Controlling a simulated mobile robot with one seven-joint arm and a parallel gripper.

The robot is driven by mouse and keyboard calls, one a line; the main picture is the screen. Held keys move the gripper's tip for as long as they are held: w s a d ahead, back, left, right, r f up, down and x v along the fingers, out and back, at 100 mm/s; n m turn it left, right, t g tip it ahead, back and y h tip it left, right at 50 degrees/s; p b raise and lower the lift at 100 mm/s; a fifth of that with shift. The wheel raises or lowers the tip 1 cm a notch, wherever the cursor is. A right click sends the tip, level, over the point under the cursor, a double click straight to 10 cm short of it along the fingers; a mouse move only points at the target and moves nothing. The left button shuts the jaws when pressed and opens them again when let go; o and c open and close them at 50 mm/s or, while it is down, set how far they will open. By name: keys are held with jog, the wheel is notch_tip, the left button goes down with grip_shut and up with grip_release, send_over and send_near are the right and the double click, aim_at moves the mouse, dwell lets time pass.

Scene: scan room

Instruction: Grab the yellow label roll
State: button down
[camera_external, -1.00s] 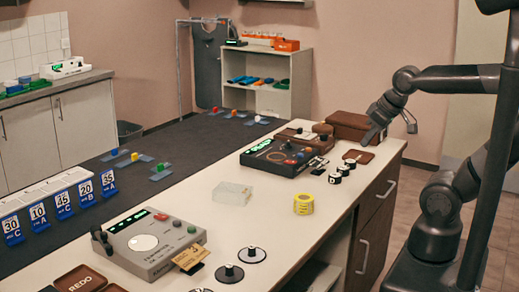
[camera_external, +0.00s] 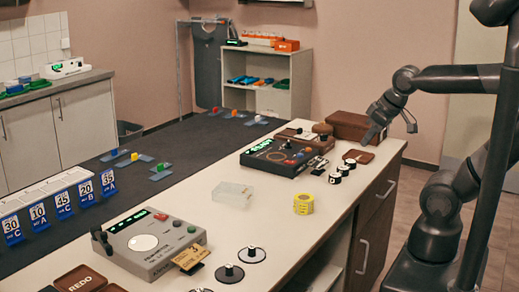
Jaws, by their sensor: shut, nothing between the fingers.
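The yellow label roll (camera_external: 303,204) stands on the white counter, right of its middle and near the front edge. Nothing touches it and it is in full view. My gripper (camera_external: 377,134) is up to the right and beyond it, above the far right part of the counter. It is shut and empty, well apart from the roll.
Small black-and-white rolls (camera_external: 341,171) stand just behind the yellow roll. A clear box (camera_external: 232,196) lies to its left. A black device (camera_external: 282,157) and brown box (camera_external: 350,126) stand farther back. A grey device (camera_external: 153,243) and black discs (camera_external: 251,255) are nearer the camera.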

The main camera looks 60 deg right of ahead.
jog(key=c, duration=2.1)
grip_release()
jog(key=o, duration=1.8)
jog(key=shift+w, duration=0.1)
jog(key=n+g, duration=0.3)
jog(key=g, duration=0.2)
send_over(304, 197)
notch_tip(304, 197, down, 15)
jog(key=shift+w+a+f+g, duration=0.2)
jog(key=shift+f+g, duration=0.1)
jog(key=shift+f, duration=0.2)
jog(key=f, duration=1)
jog(key=shift+s+d, duration=0.1)
jog(key=shift+s, duration=0.15)
